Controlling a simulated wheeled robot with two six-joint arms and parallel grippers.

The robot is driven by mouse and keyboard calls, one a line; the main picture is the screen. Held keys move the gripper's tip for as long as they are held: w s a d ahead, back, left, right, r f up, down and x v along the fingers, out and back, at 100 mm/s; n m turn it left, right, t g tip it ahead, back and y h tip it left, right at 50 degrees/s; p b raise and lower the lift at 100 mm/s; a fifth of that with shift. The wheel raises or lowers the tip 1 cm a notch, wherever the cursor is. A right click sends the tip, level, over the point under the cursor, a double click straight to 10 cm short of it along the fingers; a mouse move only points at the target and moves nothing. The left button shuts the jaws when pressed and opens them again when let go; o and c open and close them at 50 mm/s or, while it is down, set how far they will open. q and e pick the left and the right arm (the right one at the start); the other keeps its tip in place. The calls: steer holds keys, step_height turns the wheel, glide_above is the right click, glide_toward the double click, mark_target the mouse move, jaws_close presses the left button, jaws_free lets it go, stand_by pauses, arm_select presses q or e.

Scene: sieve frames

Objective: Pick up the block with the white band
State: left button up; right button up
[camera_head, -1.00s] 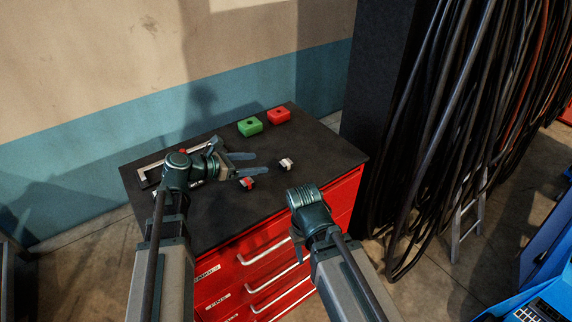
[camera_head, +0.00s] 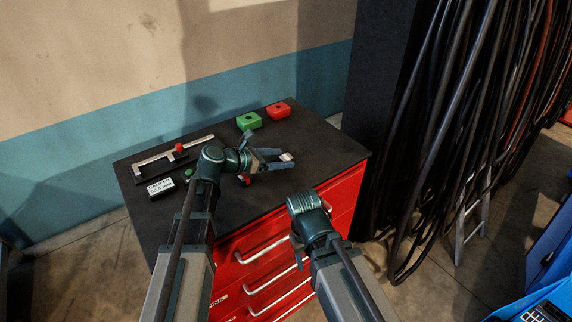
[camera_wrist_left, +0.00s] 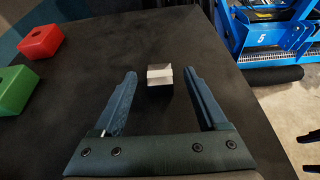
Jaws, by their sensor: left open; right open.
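The block with the white band (camera_head: 287,157) is small and stands on the dark top of the red cabinet. In the left wrist view the block (camera_wrist_left: 159,75) shows a pale band across a grey body. My left gripper (camera_head: 284,159) is open, its fingers reaching to either side of the block. In the left wrist view the block appears between the fingertips, with gaps on both sides; the height of the fingers over the top is hard to tell. My right gripper (camera_head: 299,253) hangs in front of the drawers, mostly hidden by its wrist, away from the block.
A small red-marked block (camera_head: 243,180) is partly hidden beneath my left gripper. A green block (camera_head: 249,121) and a red block (camera_head: 279,110) sit at the back. A metal-barred fixture (camera_head: 165,157) and a label plate (camera_head: 160,188) lie at left. Cables (camera_head: 455,130) hang at right.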

arm_select(q)
steer(key=shift+x, duration=1.2)
jaws_close()
